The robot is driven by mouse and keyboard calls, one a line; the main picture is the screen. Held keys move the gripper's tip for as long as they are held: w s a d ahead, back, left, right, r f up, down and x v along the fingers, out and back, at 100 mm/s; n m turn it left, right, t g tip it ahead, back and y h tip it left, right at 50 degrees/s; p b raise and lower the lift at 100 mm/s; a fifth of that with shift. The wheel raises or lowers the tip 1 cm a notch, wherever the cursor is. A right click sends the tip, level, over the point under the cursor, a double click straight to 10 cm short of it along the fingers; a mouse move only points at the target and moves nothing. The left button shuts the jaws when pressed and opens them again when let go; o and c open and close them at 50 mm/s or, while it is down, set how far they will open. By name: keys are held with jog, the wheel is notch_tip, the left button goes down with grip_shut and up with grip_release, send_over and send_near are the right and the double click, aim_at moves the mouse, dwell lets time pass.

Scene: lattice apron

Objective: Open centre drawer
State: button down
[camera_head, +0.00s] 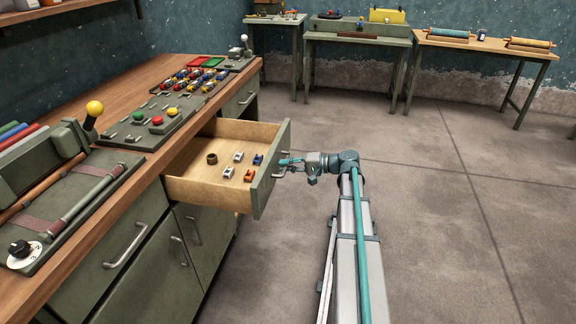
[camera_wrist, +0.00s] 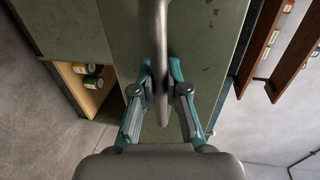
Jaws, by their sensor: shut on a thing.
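The centre drawer (camera_head: 222,160) stands pulled well out of the green workbench cabinet, with its wooden inside showing. It holds a brown ring (camera_head: 212,158) and several small white, blue and orange pieces (camera_head: 249,175). Its metal handle (camera_head: 281,172) is on the green front panel. My gripper (camera_head: 290,164) is at this handle, in front of the drawer. In the wrist view the two teal fingers of my gripper (camera_wrist: 161,78) are closed on the handle bar (camera_wrist: 161,30), one on each side. The drawer front (camera_wrist: 125,40) fills the middle behind it.
The wooden benchtop (camera_head: 115,90) carries a button panel (camera_head: 150,120), a yellow-knobbed lever (camera_head: 94,108) and several small coloured pieces. A closed drawer with a handle (camera_head: 125,243) is nearer, and another (camera_head: 246,98) is farther. The concrete floor (camera_head: 430,220) to the right is clear.

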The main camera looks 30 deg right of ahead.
jog(key=c, duration=1.2)
grip_release()
jog(key=shift+d, duration=0.1)
jog(key=v, duration=1.2)
jog(key=shift+w, duration=0.1)
